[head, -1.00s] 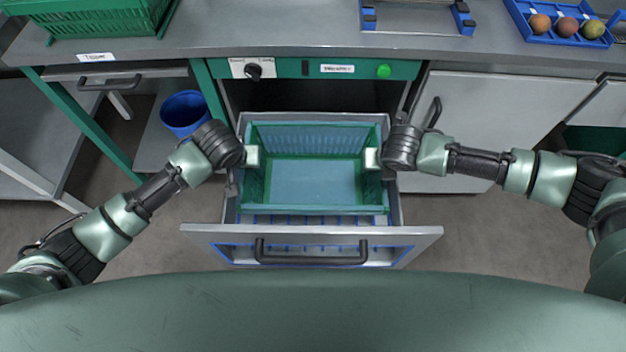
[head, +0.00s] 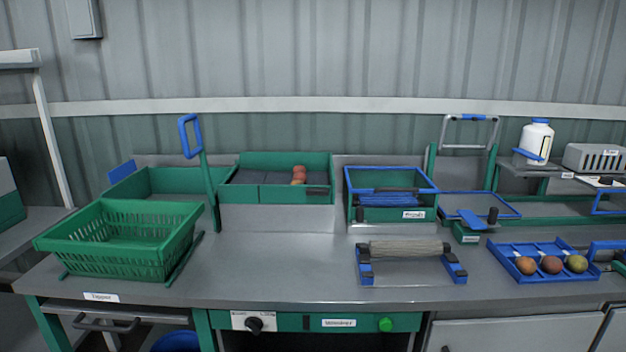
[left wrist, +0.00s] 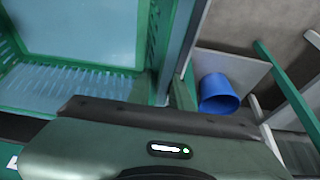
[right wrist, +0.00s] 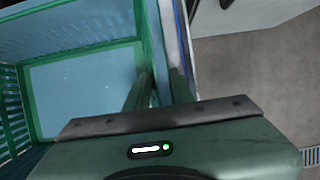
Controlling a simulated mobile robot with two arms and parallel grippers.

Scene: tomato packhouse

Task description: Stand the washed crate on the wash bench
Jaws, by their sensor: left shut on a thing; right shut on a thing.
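The washed crate is green with pale blue wet-looking walls and floor. It shows in the left wrist view (left wrist: 70,82) and the right wrist view (right wrist: 85,32), but not in the head view. The grey bench top (head: 300,270) runs across the head view, above the panel with a knob and green button.
A green slatted basket (head: 120,240) stands at the bench's left. A roller stand (head: 408,262) sits right of centre, with a blue tray of three fruits (head: 545,262) beyond it. Bench top between basket and roller is clear. A blue bucket (left wrist: 217,92) stands below left.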

